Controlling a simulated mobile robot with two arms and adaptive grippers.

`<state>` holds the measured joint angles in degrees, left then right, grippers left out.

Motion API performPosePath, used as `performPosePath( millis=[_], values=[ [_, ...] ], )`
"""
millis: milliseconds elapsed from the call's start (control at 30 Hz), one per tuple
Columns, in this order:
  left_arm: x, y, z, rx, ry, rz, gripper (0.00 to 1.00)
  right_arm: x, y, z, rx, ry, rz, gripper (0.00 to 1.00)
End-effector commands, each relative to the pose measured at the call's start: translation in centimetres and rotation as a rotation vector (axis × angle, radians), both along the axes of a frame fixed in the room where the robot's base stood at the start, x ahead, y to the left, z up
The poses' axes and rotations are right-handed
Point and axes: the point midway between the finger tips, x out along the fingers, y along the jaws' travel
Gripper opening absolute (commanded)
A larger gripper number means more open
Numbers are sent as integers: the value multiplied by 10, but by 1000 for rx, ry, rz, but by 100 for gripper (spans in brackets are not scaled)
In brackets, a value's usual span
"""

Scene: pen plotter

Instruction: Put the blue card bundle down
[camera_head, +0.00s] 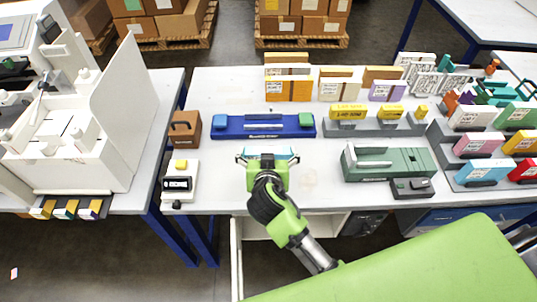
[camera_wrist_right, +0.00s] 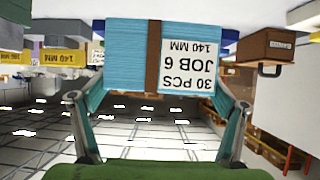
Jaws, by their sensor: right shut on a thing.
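The blue card bundle (camera_wrist_right: 125,60) fills the top middle of the right wrist view. It is light blue with a brown band and a white label reading 30 PCS, JOB 6, 140 MM upside down. My right gripper (camera_wrist_right: 158,98) is shut on it, one finger at each side. In the head view the right gripper (camera_head: 267,158) is over the table's front part, just in front of a long blue fixture. There the bundle is mostly hidden, with only light blue slivers at the fingers. I cannot tell its exact height above the table. My left gripper is out of view.
The blue fixture (camera_head: 263,125) lies behind the gripper on the white table (camera_head: 225,85). A brown box (camera_head: 184,128) and a small white device (camera_head: 180,182) stand left. A green machine (camera_head: 392,160) and grey racks with card bundles stand right. A white plotter (camera_head: 75,135) is far left.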

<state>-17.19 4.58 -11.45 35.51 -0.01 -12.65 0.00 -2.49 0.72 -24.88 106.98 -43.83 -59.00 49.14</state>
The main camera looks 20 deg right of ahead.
Motion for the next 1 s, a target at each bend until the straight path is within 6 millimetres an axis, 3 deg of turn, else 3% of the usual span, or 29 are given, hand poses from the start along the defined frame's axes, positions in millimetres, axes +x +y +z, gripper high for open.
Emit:
performPosePath(
  millis=[200,400,633,967,1000],
  values=[
    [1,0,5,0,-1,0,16,24,-10,-33,-2,3,1,66],
    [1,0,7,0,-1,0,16,33,-13,-45,-1,2,1,66],
    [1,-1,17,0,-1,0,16,34,-13,-72,-2,4,3,66],
    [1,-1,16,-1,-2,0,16,34,-13,-78,0,2,1,66],
    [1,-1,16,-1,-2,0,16,34,-13,-79,1,3,1,95]
  ],
)
